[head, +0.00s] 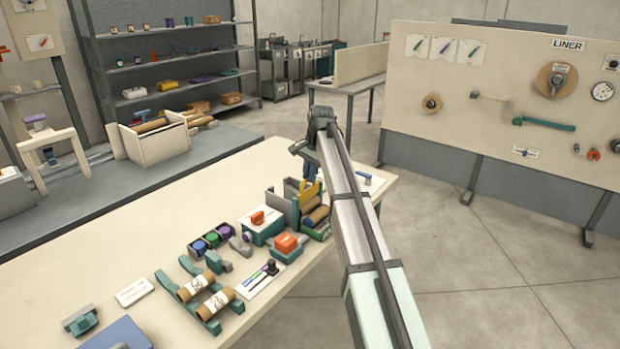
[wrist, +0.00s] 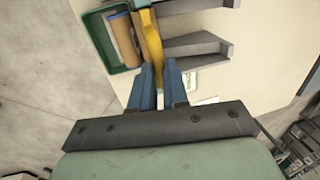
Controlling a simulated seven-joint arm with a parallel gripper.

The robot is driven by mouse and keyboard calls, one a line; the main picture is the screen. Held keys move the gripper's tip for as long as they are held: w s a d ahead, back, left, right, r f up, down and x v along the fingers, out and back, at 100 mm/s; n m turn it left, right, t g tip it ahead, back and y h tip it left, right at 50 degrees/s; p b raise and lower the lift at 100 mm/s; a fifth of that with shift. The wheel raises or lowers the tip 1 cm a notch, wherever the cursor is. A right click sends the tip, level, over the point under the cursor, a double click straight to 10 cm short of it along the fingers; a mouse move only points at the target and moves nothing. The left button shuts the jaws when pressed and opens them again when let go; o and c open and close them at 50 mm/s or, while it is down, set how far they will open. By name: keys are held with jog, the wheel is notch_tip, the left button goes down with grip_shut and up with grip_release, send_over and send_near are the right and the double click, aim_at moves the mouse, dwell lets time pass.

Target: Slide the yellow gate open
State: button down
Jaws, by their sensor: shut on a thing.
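The yellow gate (head: 309,191) stands at the far right part of the bench, between a grey wall piece and a green bin that holds brown tubes. It also shows in the wrist view (wrist: 151,45) as a yellow strip running down from the top edge. My gripper (wrist: 160,92) comes at it with two blue fingers, one on each side of its lower end, and is shut on it. In the head view, my gripper (head: 316,172) is partly hidden behind my own arm.
The green bin (wrist: 95,45) with brown tubes lies left of the gate, and grey brackets (wrist: 190,46) lie right of it. On the bench (head: 150,240) are a green box with an orange knob (head: 259,219), jars and a roll cradle (head: 203,300). A panel (head: 500,110) stands at right.

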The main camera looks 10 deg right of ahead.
jog(key=c, duration=1.1)
grip_release()
jog(key=shift+r, duration=0.1)
jog(key=r, duration=0.4)
jog(key=s+d+r, duration=0.1)
jog(key=r, duration=0.4)
jog(key=s+d+r, duration=0.1)
jog(key=r, duration=0.3)
jog(key=shift+r, duration=0.2)
